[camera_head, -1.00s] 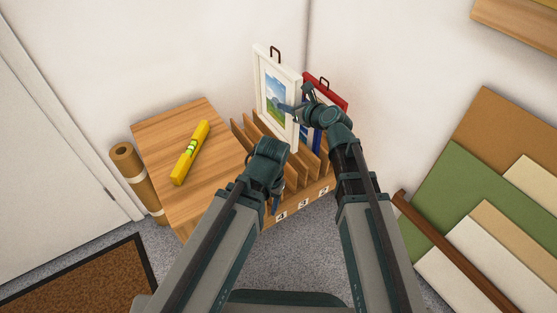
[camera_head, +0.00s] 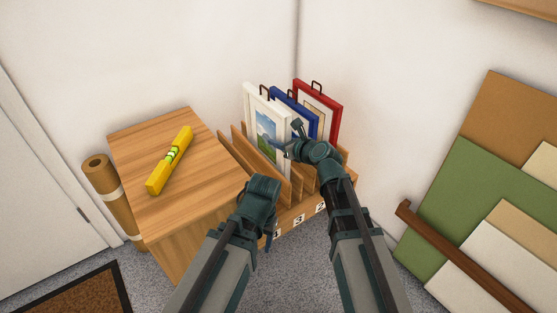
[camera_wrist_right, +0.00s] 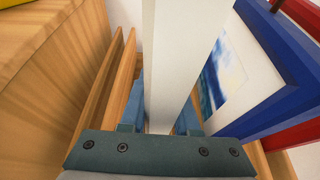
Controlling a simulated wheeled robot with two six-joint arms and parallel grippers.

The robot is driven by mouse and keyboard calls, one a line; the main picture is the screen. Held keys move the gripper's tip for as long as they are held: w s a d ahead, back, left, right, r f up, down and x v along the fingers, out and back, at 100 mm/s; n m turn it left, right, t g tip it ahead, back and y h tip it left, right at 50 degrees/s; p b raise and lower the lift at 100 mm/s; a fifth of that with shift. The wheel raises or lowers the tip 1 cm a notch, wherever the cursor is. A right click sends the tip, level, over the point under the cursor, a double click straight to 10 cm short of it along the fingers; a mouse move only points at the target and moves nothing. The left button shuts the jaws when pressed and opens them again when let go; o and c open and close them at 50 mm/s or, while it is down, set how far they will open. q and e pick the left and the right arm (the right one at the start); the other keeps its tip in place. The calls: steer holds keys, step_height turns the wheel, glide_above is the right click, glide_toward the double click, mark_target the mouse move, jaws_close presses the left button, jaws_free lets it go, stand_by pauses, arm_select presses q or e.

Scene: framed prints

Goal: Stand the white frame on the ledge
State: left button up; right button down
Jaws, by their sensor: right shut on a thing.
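The white frame (camera_head: 249,113) stands upright in the slotted wooden rack, holding a landscape print; its lower part is hidden by the dividers. My right gripper (camera_head: 287,149) is shut on its near side edge. In the right wrist view, the fingers lie on both sides of the white edge (camera_wrist_right: 172,70). My left gripper (camera_head: 268,235) hangs in front of the rack, away from the frame; its jaws cannot be made out. A wooden ledge (camera_head: 525,7) shows only as a sliver at the top right, on the wall.
A blue frame (camera_head: 309,117) and a red frame (camera_head: 333,108) stand right of the white one. A wooden cabinet (camera_head: 125,140) with a yellow level (camera_head: 170,160) adjoins the rack (camera_head: 297,222). Panels (camera_head: 450,190) and a brown rail (camera_head: 450,250) occupy the right.

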mark_target(279, 153)
arm_select(q)
steer(key=shift+f, duration=0.1)
arm_select(e)
steer(key=shift+f, duration=0.1)
arm_select(q)
step_height(279, 153, down, 4)
steer(key=b, duration=0.4)
steer(key=shift+f+b, duration=0.25)
steer(key=shift+b, duration=0.05)
arm_select(e)
step_height(279, 153, down, 4)
steer(key=shift+f, duration=0.2)
steer(key=shift+f, duration=0.2)
arm_select(q)
steer(key=shift+f, duration=0.15)
arm_select(e)
steer(key=c, duration=0.6)
jaws_free()
steer(key=shift+c, duration=0.2)
